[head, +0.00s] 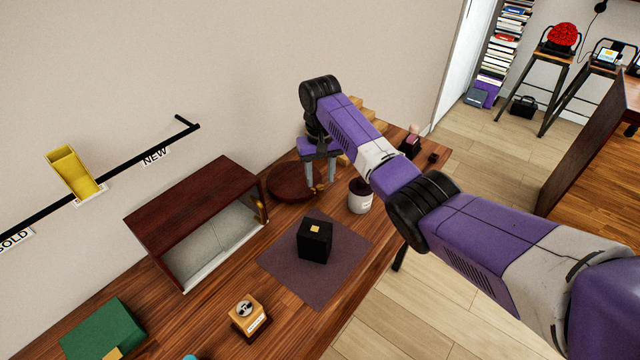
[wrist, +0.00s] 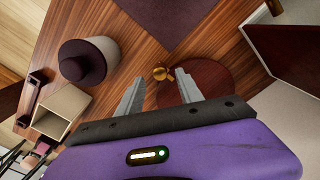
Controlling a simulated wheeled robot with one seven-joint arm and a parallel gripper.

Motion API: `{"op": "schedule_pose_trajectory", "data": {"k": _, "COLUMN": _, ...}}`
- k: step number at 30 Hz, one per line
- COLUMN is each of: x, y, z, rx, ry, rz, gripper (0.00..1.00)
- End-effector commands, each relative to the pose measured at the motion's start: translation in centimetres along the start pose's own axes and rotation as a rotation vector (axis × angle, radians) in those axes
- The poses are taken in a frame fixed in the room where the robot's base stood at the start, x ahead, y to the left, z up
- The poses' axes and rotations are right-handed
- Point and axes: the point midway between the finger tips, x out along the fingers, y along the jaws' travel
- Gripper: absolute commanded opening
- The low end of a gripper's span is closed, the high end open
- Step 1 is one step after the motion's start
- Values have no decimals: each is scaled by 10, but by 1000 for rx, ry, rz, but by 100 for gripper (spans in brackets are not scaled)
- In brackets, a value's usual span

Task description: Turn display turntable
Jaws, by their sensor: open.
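The display turntable (head: 290,183) is a dark red-brown round disc on the wooden table, just right of the open cabinet. It also shows in the wrist view (wrist: 212,82), partly behind a finger. A small gold knob (wrist: 162,72) is at the disc's edge. My gripper (head: 320,186) points down at the right side of the disc. In the wrist view my gripper (wrist: 160,77) is open, with the knob between the lines of its two grey fingertips. I cannot tell whether either finger touches the knob.
A pale pot with a dark top (head: 360,197) stands close to the right of my gripper. The open-fronted cabinet (head: 196,205) is on the left. A black box (head: 314,241) sits on a purple mat (head: 285,272) in front. The wall is close behind.

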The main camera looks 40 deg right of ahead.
Motion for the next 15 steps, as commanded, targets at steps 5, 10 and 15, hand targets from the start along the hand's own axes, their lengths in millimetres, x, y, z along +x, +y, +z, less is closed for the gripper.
{"op": "schedule_pose_trajectory", "data": {"k": 5, "x": -28, "y": -1, "z": -1, "rx": -1, "ry": 3, "rz": -1, "gripper": 43}}
{"op": "schedule_pose_trajectory", "data": {"k": 10, "x": -41, "y": 0, "z": 0, "rx": 0, "ry": 1, "rz": -1, "gripper": 43}}
{"op": "schedule_pose_trajectory", "data": {"k": 15, "x": -44, "y": 0, "z": 0, "rx": 0, "ry": 1, "rz": -1, "gripper": 43}}
